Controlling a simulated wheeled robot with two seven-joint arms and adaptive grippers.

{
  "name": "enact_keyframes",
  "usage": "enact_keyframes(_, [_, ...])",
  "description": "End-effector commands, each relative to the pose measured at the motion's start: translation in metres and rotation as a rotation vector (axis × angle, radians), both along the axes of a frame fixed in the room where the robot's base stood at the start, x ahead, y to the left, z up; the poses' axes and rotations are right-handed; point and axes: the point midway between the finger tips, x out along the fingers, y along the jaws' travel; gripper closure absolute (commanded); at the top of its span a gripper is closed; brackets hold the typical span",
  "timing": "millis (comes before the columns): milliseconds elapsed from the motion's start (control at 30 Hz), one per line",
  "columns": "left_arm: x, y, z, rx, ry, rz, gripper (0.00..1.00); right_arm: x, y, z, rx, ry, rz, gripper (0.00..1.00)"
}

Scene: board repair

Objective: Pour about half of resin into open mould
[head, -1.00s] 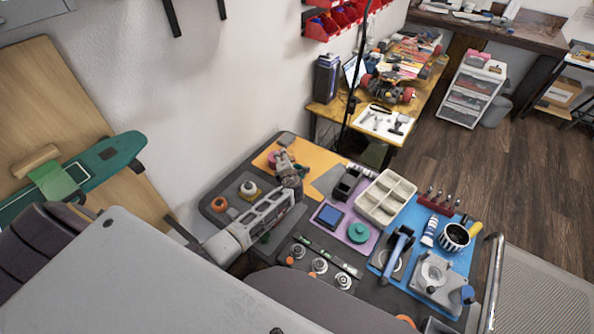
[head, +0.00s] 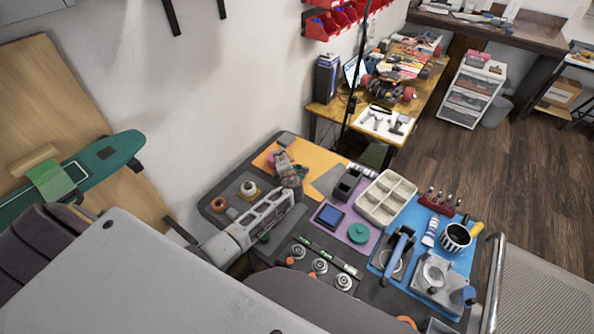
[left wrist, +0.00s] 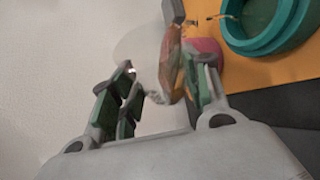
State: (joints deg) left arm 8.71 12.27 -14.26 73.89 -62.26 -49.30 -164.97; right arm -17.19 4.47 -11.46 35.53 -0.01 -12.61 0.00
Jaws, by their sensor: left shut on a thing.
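My left gripper (head: 284,163) reaches over the orange mat (head: 262,160) at the back left of the bench. In the left wrist view, its fingers (left wrist: 158,92) are shut on a narrow amber-brown, partly see-through thing (left wrist: 172,65), probably the resin cup. It lies against the right finger. Its tilt and contents are unclear. A round teal mould (left wrist: 268,22), open on top with a dark green inside, stands on the orange mat beyond and right of the held thing. A pink object (left wrist: 207,52) is close behind the right finger. My right gripper is not seen.
A white-topped bottle (head: 248,188) and an orange ring (head: 218,204) stand left of my arm. A teal round piece (head: 358,232) and a blue-screened device (head: 329,216) lie on the purple mat. A cream divided tray (head: 386,198) is to the right. The wall is close on the left.

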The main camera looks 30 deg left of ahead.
Motion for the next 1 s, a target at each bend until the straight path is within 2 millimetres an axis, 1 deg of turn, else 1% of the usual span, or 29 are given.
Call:
enact_keyframes(567, [-0.0002, -0.0001, 0.0014, 0.026, 0.010, 0.000, 0.79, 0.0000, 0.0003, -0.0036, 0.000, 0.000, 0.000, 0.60])
enact_keyframes(1000, [0.0000, -0.0004, 0.0026, 0.044, 0.018, 0.001, 0.79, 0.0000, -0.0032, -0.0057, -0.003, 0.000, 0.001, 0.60])
